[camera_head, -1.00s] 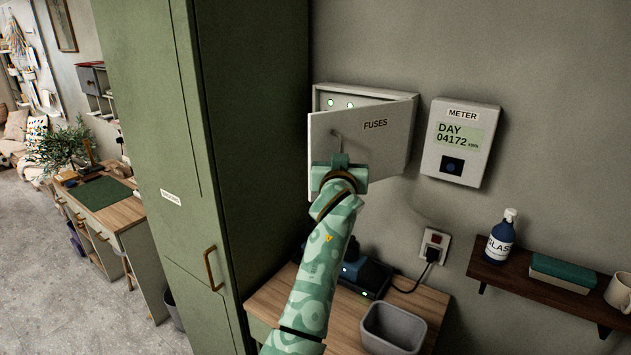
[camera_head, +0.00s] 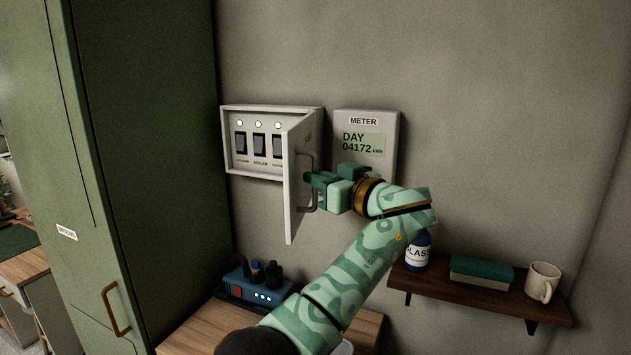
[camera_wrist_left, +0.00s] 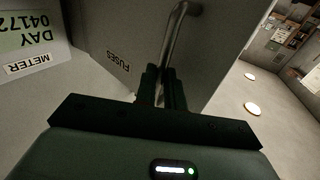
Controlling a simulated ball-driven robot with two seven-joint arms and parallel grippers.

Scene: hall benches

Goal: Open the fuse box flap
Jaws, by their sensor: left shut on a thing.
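The fuse box (camera_head: 229,140) is on the wall, and its row of dark switches and small green-lit lamps shows. Its grey flap (camera_head: 292,205) is hinged on the right and stands swung well out from the box. My left gripper (camera_head: 312,190) is on the flap's outer side, shut on the bar handle (camera_head: 313,160). In the left wrist view, the gripper's fingers (camera_wrist_left: 162,88) close around the metal handle (camera_wrist_left: 175,35), beside the flap with its FUSES label (camera_wrist_left: 118,62). My right gripper is not in view.
The meter (camera_head: 392,150) is on the wall right behind my left gripper. A tall green cabinet (camera_head: 150,150) stands close on the left. Below are a blue device (camera_head: 250,285) on a wooden top and a shelf (camera_head: 455,288) with a bottle, a green-topped box and a mug (camera_head: 543,280).

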